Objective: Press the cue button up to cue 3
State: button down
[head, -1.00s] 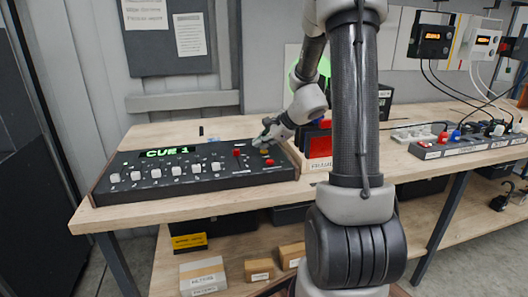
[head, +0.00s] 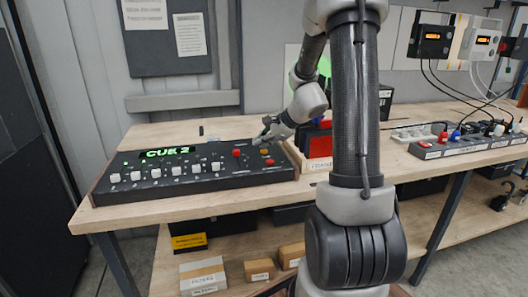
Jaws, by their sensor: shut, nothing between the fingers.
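The black cue console (head: 215,183) lies on the wooden bench at the left. Its green display (head: 167,153) reads CUE 2. A row of white sliders runs along it. On its right part are a red button (head: 237,153), a yellow-orange button (head: 264,151) and another red button (head: 270,162). My gripper (head: 259,139) is shut and empty, just above the yellow-orange button at the console's back right; I cannot tell whether it touches. Which button is the cue button is not readable.
A red-fronted box (head: 320,147) stands right of the console, close to my wrist. Power strips (head: 465,146) with plugs and cables lie on the bench at the right. Small cardboard boxes (head: 203,276) sit on the lower shelf.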

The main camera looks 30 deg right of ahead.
aim_at(263, 151)
jog(key=shift+r, duration=0.35)
jog(key=shift+r, duration=2.5)
jog(key=shift+d, duration=0.1)
